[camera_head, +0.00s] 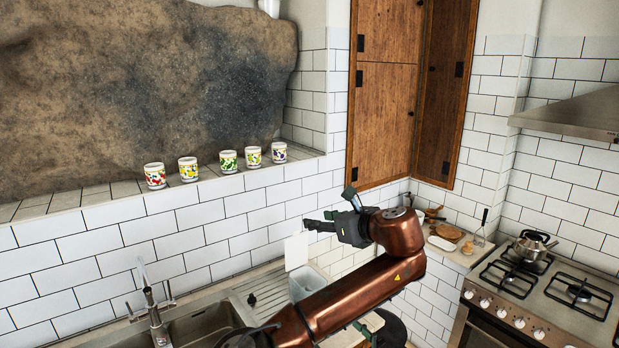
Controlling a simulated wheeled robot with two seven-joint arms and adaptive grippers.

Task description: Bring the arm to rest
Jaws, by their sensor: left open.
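My left gripper (328,208) is in the middle of the head view, at the end of my copper-coloured arm (352,288). The arm comes up from the bottom and bends back at the elbow, so the dark fingers point left. The gripper is open and nothing shows between its fingers. It is in the air in front of the white tiled wall, below and to the right of the ledge. My right gripper does not show.
Several patterned cups (228,161) stand in a row on the tiled ledge (98,198). Below are a sink (205,326) with a tap (155,318) and a white container (306,282). A wooden cabinet (383,100) hangs behind the arm. A stove (545,300) with a pot (533,244) is right.

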